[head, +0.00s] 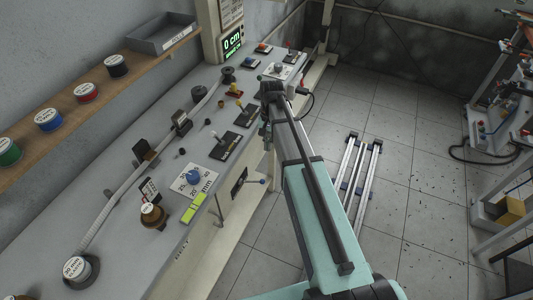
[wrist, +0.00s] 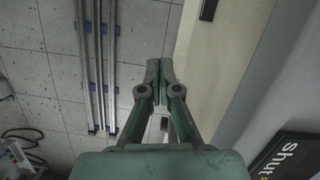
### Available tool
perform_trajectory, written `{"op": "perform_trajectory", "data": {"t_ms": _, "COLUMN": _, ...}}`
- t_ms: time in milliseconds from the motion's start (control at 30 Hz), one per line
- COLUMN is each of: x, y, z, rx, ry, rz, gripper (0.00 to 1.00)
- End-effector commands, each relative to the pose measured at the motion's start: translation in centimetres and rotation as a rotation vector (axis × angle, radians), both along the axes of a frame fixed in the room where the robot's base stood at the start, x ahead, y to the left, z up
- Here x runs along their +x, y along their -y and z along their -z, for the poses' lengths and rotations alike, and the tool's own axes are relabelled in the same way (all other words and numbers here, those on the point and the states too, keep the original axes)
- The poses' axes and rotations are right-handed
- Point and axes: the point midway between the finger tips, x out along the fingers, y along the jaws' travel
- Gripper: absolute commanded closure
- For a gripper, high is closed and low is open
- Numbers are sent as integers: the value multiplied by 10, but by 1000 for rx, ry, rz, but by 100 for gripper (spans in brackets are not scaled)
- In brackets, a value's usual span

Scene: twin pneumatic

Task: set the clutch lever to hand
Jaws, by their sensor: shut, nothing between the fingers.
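I cannot tell for sure which control is the clutch lever, since no label reading clutch or hand is legible. On the bench (head: 165,205), a lever on a black plate (head: 228,146) and another black-plated lever (head: 247,116) stand left of my arm. A rod with a blue ball (head: 263,182) sticks out from a black plate (head: 239,182) on the bench's front face. My gripper (wrist: 160,66) is shut and empty, its fingertips together. In the wrist view it is over the floor beside the pale bench side, touching nothing visible.
A black plate reading "shut" (wrist: 288,157) is at the wrist view's lower right. Metal rails (head: 368,168) lie on the floor. Shelving stands far right. The floor between is open.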

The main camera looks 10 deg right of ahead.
Motion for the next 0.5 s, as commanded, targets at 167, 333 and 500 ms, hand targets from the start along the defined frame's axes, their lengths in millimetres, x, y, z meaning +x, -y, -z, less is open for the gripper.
{"op": "perform_trajectory", "data": {"t_ms": 167, "x": -6, "y": -3, "z": 21, "rx": 0, "ry": -2, "rz": -1, "gripper": 100}}
{"op": "perform_trajectory", "data": {"t_ms": 333, "x": -11, "y": -6, "z": 48, "rx": 1, "ry": -3, "rz": -1, "gripper": 100}}
{"op": "perform_trajectory", "data": {"t_ms": 500, "x": -16, "y": -9, "z": 74, "rx": 0, "ry": -2, "rz": -1, "gripper": 100}}
